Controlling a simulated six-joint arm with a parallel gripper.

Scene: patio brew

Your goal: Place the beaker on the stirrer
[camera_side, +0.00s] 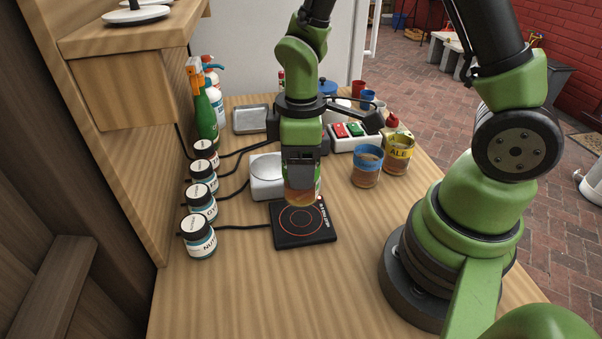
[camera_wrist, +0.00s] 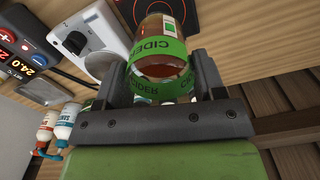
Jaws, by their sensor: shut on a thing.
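My gripper (camera_side: 301,176) is shut on a glass beaker (camera_side: 300,195) of amber liquid. In the wrist view the beaker's green CIDER band (camera_wrist: 160,54) shows between the two fingers (camera_wrist: 160,76). In the side view the beaker hangs roughly upright over the back part of a black plate with red rings (camera_side: 303,221); I cannot tell any gap below it. Just behind and left stands a white box with a round top (camera_side: 267,171), which looks like the stirrer. Its round top is empty and partly hidden by my gripper; its knob side shows in the wrist view (camera_wrist: 92,38).
A blue-banded beaker (camera_side: 367,166) and a yellow ALE beaker (camera_side: 398,154) stand right. A switch box (camera_side: 352,134) and a metal tray (camera_side: 251,118) are behind. The front table is clear.

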